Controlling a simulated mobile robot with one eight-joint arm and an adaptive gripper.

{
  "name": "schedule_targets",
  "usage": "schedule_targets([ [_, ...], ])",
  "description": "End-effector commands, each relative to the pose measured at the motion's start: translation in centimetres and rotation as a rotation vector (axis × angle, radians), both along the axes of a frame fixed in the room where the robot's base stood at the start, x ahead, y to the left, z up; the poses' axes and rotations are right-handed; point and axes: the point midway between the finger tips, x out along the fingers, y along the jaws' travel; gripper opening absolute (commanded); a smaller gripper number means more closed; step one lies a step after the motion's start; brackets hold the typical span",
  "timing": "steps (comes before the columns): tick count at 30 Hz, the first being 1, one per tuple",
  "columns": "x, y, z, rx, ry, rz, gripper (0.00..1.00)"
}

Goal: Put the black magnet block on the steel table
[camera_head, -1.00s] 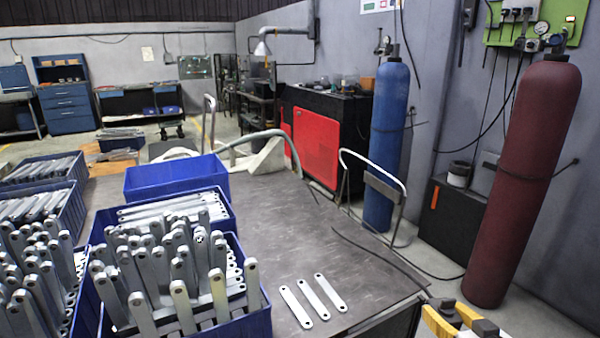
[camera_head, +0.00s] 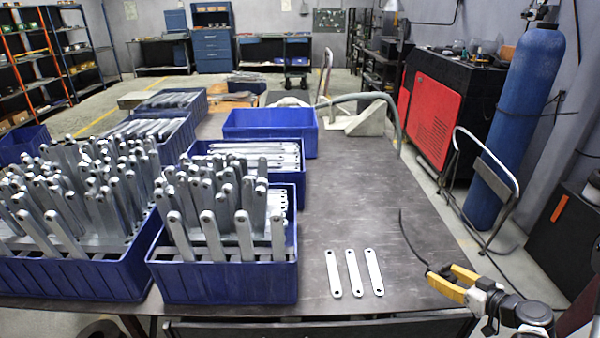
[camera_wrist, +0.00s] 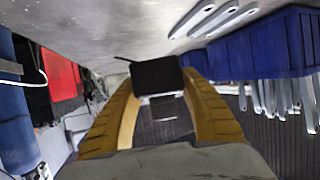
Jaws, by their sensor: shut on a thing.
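The black magnet block (camera_wrist: 157,75) sits between the tips of the two yellow fingers in the wrist view, and my gripper (camera_wrist: 158,90) is shut on it. In the head view my gripper (camera_head: 446,278) is at the front right corner of the steel table (camera_head: 350,205), its fingers pointing left and inward. Only a small dark part of the block shows between the fingertips there. In the wrist view the table (camera_wrist: 90,35) fills the upper part, upside down. I cannot tell the height of the block over the tabletop.
Three flat brackets (camera_head: 354,273) lie on the table left of my gripper. Blue bins (camera_head: 222,284) full of upright brackets fill the left side. A thin black cable (camera_head: 410,240) lies near the right edge. The table's middle right is bare. A blue cylinder (camera_head: 515,130) stands beyond.

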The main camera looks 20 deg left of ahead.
Motion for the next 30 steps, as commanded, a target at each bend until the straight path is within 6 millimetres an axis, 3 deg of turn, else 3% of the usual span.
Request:
schedule_targets([
  [8,0.5,0.1,-0.7,0.002,-0.004,0.013,0.06],
  [11,1.8,0.5,-1.7,0.002,-0.004,0.013,0.06],
  [21,8.9,2.9,-6.4,0.003,-0.003,0.013,0.06],
  [25,10.6,3.5,-7.2,0.001,-0.004,0.012,0.06],
  [30,11.2,3.6,-7.7,0.002,-0.004,0.010,0.06],
])
